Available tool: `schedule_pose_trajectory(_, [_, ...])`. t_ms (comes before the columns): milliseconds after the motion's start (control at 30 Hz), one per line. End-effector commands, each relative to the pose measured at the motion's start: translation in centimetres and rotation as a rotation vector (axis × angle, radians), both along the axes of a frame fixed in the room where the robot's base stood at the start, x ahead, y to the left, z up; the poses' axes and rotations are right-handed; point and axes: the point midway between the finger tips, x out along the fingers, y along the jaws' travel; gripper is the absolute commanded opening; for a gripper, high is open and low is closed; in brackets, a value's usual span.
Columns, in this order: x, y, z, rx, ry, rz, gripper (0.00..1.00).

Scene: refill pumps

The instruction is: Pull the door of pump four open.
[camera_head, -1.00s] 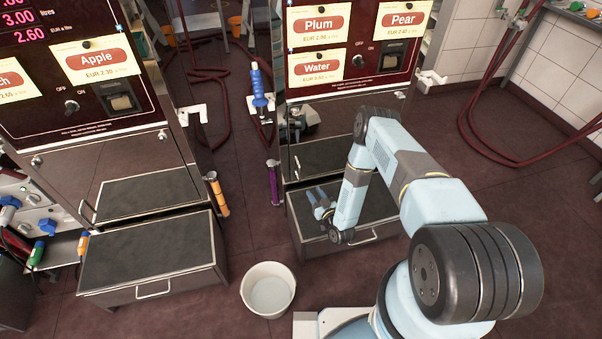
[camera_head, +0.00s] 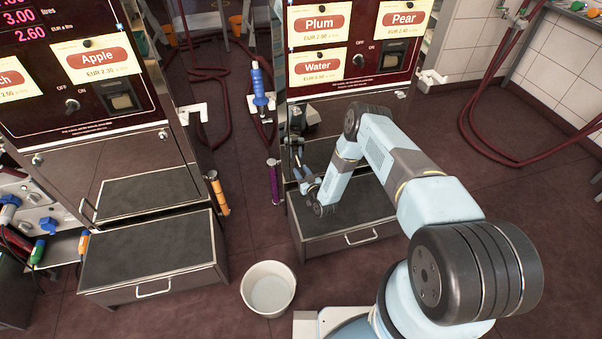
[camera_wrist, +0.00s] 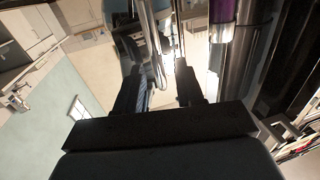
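The pump with the Plum, Pear and Water labels stands right of centre in the head view; no number shows on it. Its lower door (camera_head: 352,110) is a dark mirror-like panel that looks shut, partly hidden behind my arm. My gripper (camera_head: 302,176) is at the door's lower left edge, above the step box. In the wrist view my gripper (camera_wrist: 159,74) has its two dark fingers apart. A thin shiny metal handle bar (camera_wrist: 151,35) reaches down between them. Whether the fingers touch it, I cannot tell. Reflections in the door confuse this view.
A step box (camera_head: 352,232) with a front handle stands below the door. A white bucket (camera_head: 247,292) is on the floor left of it. A purple-and-metal cylinder (camera_head: 274,182) stands at the pump's left corner. Another pump (camera_head: 110,165) stands at the left.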

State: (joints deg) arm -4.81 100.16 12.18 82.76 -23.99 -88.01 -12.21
Motion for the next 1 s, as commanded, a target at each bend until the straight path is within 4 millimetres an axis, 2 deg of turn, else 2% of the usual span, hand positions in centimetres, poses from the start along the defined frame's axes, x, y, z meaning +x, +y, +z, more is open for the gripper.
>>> schedule_pose_trajectory(300, [0.15, 0.12, -0.03, 0.0, 0.001, 0.001, 0.37])
schedule_pose_trajectory(700, [0.13, 0.16, -0.02, 0.0, 0.001, 0.001, 0.0])
schedule_pose_trajectory(1000, [0.14, 0.17, -0.01, -0.001, 0.0, 0.001, 0.0])
